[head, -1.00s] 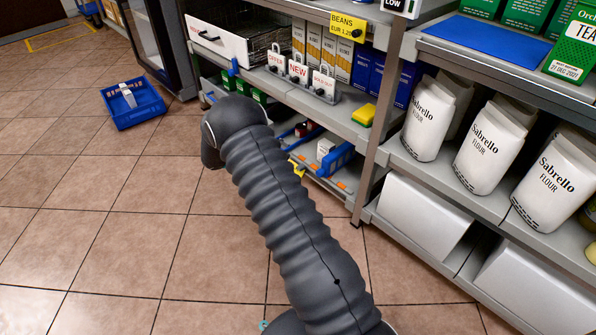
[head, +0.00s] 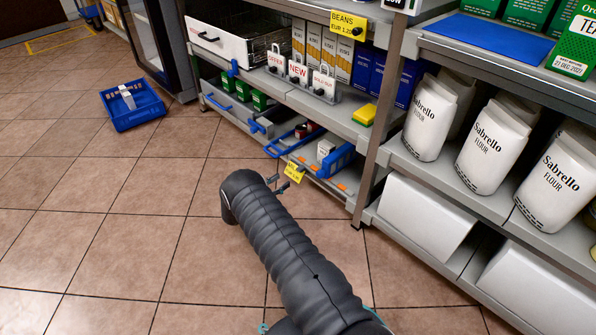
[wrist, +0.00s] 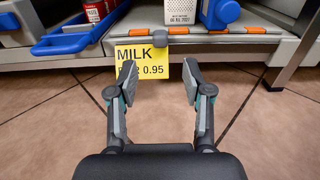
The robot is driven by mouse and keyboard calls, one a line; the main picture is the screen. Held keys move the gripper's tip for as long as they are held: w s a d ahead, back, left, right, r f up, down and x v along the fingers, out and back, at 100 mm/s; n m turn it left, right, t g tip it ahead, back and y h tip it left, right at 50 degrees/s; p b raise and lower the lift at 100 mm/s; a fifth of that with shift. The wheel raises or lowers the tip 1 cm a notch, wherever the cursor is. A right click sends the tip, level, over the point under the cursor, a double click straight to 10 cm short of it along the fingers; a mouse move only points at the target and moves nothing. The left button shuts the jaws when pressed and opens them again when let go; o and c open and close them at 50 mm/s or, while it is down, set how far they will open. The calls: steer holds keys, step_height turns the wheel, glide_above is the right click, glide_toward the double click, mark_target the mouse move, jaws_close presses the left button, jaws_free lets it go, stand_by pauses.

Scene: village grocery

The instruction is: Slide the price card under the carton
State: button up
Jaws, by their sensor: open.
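A yellow price card (wrist: 142,58) reading MILK and 0.95 hangs at the front edge of the lowest shelf; it also shows in the head view (head: 294,172). A white carton (wrist: 180,12) with a printed date stands on that shelf, behind and above the card; in the wrist view its top is cut off. It also shows in the head view (head: 326,148). My gripper (wrist: 158,82) is open, its two fingers apart in front of the card. The left finger overlaps part of the card's print. I see no contact with the card for certain.
The shelf edge (wrist: 235,30) has orange strips and a grey clip near the card's top. A blue tray (wrist: 75,42) with a red can (wrist: 97,10) is on the left, and a blue object (wrist: 220,12) is right of the carton. The tiled floor in front is clear.

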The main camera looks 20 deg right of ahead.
mark_target(298, 170)
steer(key=x, duration=1)
steer(key=shift+c, duration=0.3)
jaws_close()
